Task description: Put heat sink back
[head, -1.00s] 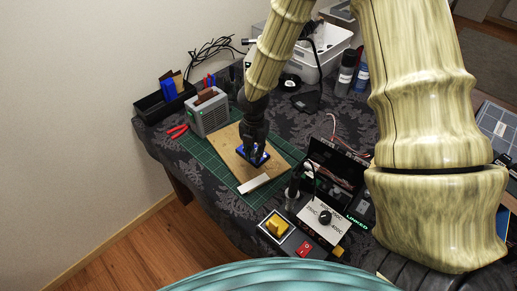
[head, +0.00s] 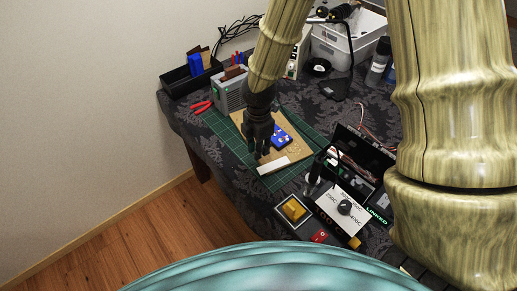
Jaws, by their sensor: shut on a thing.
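My gripper (head: 258,151) is dark and points down over the wooden board (head: 296,155), near its front left edge. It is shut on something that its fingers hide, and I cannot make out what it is. A blue circuit board (head: 281,135) lies on the wooden board, just right of my gripper. A white bar (head: 274,166) lies at the board's front edge, just in front of my gripper. I cannot pick out a heat sink for certain.
A green cutting mat (head: 225,133) lies under the wooden board. A grey box (head: 231,90), red pliers (head: 201,107) and a black tray (head: 182,83) are behind left.

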